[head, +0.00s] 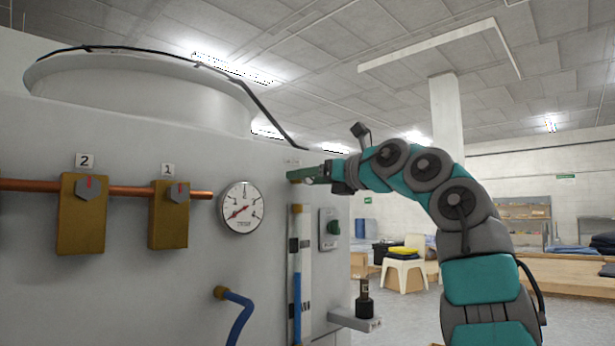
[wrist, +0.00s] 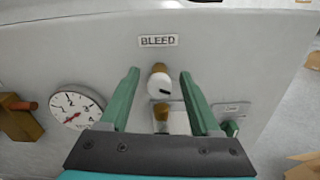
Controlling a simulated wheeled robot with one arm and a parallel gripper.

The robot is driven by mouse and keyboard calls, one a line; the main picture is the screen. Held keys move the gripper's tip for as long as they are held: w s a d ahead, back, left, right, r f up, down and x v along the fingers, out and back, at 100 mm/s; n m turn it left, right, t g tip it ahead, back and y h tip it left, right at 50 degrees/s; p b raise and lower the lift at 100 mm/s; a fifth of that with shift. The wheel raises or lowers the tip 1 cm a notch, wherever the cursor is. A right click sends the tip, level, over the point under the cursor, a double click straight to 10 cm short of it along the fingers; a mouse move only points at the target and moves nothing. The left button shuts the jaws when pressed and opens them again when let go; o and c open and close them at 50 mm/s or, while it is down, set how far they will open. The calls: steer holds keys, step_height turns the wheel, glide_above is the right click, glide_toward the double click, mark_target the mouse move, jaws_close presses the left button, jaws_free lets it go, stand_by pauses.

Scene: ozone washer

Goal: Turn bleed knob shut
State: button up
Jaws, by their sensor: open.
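The bleed knob (wrist: 162,88) is a pale round cap with a small dark mark and a brass part behind it. It sits on the washer's grey wall under a BLEED label (wrist: 158,40). My gripper (wrist: 159,75) is open in the wrist view, with one green finger on each side of the knob and a gap showing on both sides. In the head view my gripper (head: 308,174) reaches left to the wall, where its fingers largely hide the knob.
A dial gauge (head: 242,207) is left of the knob. Brass valves 1 (head: 169,222) and 2 (head: 82,222) sit on a copper pipe. Below my gripper are a vertical sight tube (head: 300,265), a green knob on a plate (head: 332,228) and a small shelf with a dark bottle (head: 364,300).

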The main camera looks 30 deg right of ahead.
steer(key=shift+c, duration=0.3)
jaws_close()
steer(key=shift+n, duration=0.3)
steer(key=n+p, duration=0.1)
steer(key=n, duration=0.4)
steer(key=shift+n, duration=0.3)
steer(key=n+p, duration=0.1)
steer(key=n, duration=1)
steer(key=shift+a+p, duration=0.1)
steer(key=shift+p, duration=0.2)
steer(key=n, duration=0.5)
steer(key=shift+f, duration=0.15)
steer(key=shift+n, duration=0.3)
